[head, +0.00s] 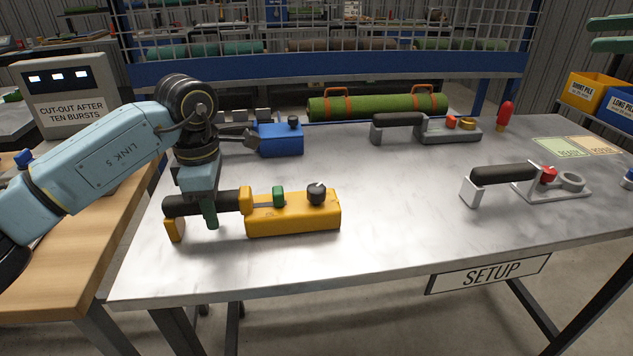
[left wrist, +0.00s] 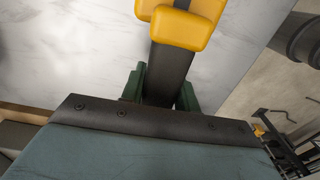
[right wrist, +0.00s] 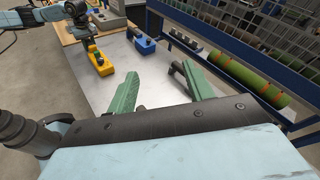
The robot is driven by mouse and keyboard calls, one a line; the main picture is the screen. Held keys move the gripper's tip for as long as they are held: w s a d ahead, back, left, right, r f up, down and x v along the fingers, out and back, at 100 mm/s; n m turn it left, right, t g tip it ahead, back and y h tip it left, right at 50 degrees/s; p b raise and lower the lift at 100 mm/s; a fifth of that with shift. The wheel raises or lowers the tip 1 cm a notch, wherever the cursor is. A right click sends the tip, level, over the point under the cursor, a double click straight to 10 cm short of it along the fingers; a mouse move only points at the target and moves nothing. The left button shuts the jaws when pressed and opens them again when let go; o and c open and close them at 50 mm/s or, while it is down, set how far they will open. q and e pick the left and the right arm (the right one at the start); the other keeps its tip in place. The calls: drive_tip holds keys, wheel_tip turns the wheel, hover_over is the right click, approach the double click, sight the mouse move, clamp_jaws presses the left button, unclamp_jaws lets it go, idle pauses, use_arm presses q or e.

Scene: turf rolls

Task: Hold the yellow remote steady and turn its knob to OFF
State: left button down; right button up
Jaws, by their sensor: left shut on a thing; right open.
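The yellow remote (head: 292,218) lies on the marble-topped table, with a black handle at its left end, a green button (head: 278,196) and a dark knob (head: 316,193) on top. The knob's setting is too small to read. My left gripper (head: 210,216) is shut on the remote's black handle. In the left wrist view, green fingers sit on both sides of the handle (left wrist: 168,75), with the yellow body (left wrist: 180,28) beyond. My right gripper (right wrist: 160,92) is open and empty, away from the remote (right wrist: 100,62). It is not in the head view.
A blue remote (head: 280,140) stands behind the yellow one. Two grey handled tools (head: 450,131) (head: 550,190), a red-tipped piece (head: 505,115) and a green turf roll (head: 378,106) lie around. The table (head: 400,215) is clear right of the yellow remote.

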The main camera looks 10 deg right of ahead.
use_arm(q)
drive_tip(key=shift+s+f, duration=0.1)
drive_tip(key=shift+f, duration=0.2)
use_arm(e)
drive_tip(key=s+a+r+n+g+y, duration=0.35)
drive_tip(key=a+r, duration=0.45)
drive_tip(key=r, duration=0.4)
drive_tip(key=m+g+h, duration=0.5)
drive_tip(key=g+h, duration=0.2)
drive_tip(key=h, duration=0.8)
hover_over(317, 187)
wheel_tip(317, 187, down, 24)
wheel_tip(317, 187, down, 13)
drive_tip(key=shift+f, duration=0.1)
